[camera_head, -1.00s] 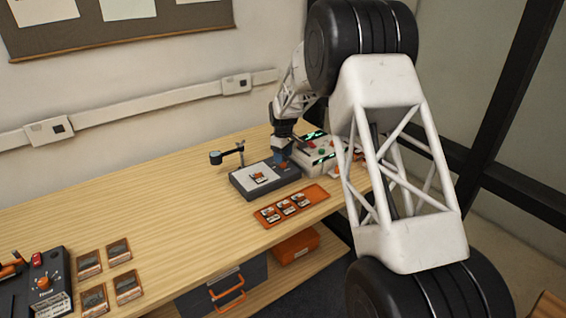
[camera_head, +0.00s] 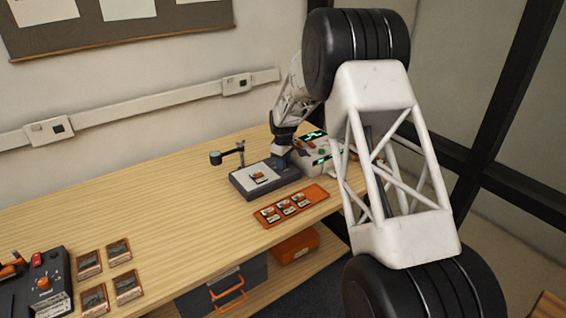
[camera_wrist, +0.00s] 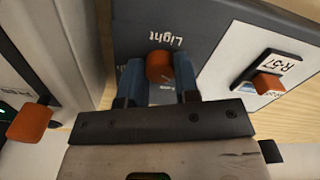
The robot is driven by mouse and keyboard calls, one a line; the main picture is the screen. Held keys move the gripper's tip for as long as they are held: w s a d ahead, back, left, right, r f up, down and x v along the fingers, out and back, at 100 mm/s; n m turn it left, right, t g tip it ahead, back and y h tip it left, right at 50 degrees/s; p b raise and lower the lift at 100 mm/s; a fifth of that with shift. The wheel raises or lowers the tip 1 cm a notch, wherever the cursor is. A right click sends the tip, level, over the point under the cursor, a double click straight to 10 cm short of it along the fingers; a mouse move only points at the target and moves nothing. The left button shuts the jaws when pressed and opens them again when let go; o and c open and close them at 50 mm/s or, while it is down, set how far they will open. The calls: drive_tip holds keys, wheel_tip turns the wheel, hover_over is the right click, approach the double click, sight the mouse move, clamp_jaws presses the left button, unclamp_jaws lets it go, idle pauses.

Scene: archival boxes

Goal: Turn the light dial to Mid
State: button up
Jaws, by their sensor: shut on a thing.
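The light dial (camera_wrist: 160,66) is an orange knob on a dark grey panel (camera_wrist: 212,35), beside the printed word "Light", in the wrist view. My gripper (camera_wrist: 160,80) is shut on it, with one blue finger on each side. The dial's pointer and the Mid mark cannot be made out. In the head view the dark grey unit (camera_head: 242,189) stands on the bench with a white plate on top, and my gripper (camera_head: 281,161) is at its back right corner. The dial is hidden there.
A white device (camera_head: 308,157) with green displays stands close to the right of the unit. A small post with a black head (camera_head: 216,158) rises behind it. An orange tray (camera_head: 314,193) with three small items lies in front.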

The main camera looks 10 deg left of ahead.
drive_tip(key=shift+m, duration=0.3)
drive_tip(key=m, duration=0.8)
drive_tip(key=shift+m, duration=0.3)
drive_tip(key=m, duration=0.4)
drive_tip(key=shift+m, duration=2.4)
drive_tip(key=o, duration=0.9)
